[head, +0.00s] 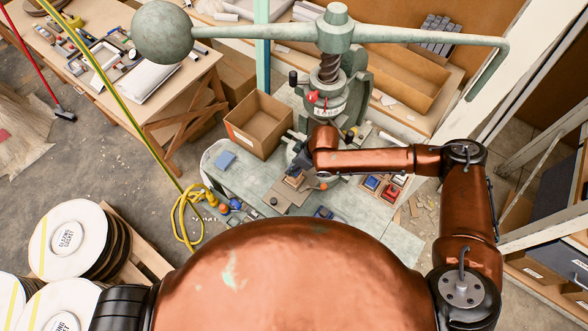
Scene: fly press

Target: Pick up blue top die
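A small blue block (371,183), which looks like the blue top die, sits in a wooden tray (362,192) on the press bench, right of the press's front. A red block (391,192) sits in the compartment to its right. My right arm reaches in from the right and passes just behind the tray. My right gripper (299,164) is dark and small, in front of the press and left of the blue block, apart from it. It is above a tan block (293,180); its fingers are too unclear to read. My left gripper is out of view.
The green fly press (328,90) has a long swinging arm with a ball weight (162,32). A flat blue piece (225,160) and another blue item (323,213) lie on the bench (240,182). A yellow hose (186,215) hangs left.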

